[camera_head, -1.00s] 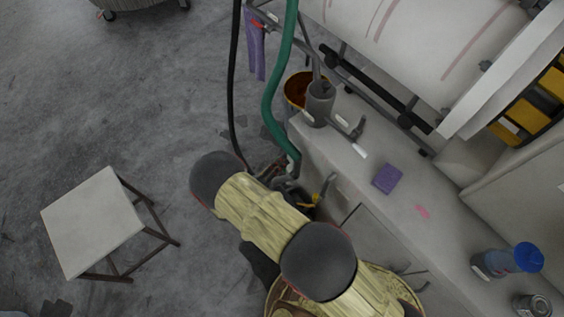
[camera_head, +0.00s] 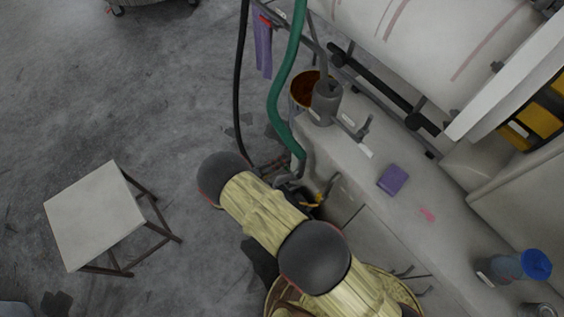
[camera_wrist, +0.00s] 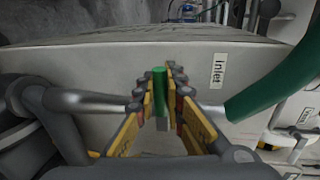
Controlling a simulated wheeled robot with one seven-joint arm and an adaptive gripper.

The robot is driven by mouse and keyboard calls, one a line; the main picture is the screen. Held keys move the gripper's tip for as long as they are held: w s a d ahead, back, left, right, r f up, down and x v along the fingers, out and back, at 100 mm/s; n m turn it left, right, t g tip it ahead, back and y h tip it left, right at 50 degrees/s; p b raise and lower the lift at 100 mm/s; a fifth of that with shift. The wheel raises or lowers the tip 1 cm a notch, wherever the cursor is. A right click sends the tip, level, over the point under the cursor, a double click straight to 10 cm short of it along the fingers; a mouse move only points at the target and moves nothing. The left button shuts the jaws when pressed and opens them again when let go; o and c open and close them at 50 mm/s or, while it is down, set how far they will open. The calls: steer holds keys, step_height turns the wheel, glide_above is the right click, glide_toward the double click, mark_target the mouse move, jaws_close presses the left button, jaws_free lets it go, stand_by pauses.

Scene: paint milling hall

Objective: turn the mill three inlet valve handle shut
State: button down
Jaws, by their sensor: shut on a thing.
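In the wrist view the green valve handle (camera_wrist: 159,88) stands up between the yellow fingers of my gripper (camera_wrist: 161,100). The fingers are shut on it, one on each side. A white label reading "Inlet" (camera_wrist: 218,71) is on the pale face just beyond, to the right. In the head view my gripper (camera_head: 318,200) shows only as a small yellow patch beside the plinth, partly behind my arm. The handle cannot be made out there. The valve body under the handle is hidden by my fingers.
A green hose (camera_head: 284,92) and a black cable hang left of the plinth (camera_head: 352,160). Grey pipes (camera_wrist: 75,100) run close left of my gripper. A purple sponge (camera_head: 392,180) and blue-capped bottle (camera_head: 520,265) stand on the plinth. A stool (camera_head: 95,215) stands on open floor.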

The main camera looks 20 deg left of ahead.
steer(key=shift+a+f, duration=0.1)
steer(key=shift+a, duration=0.05)
steer(key=c, duration=1.9)
jaws_free()
steer(key=v, duration=0.7)
steer(key=shift+s+a, duration=0.1)
steer(key=shift+s, duration=0.15)
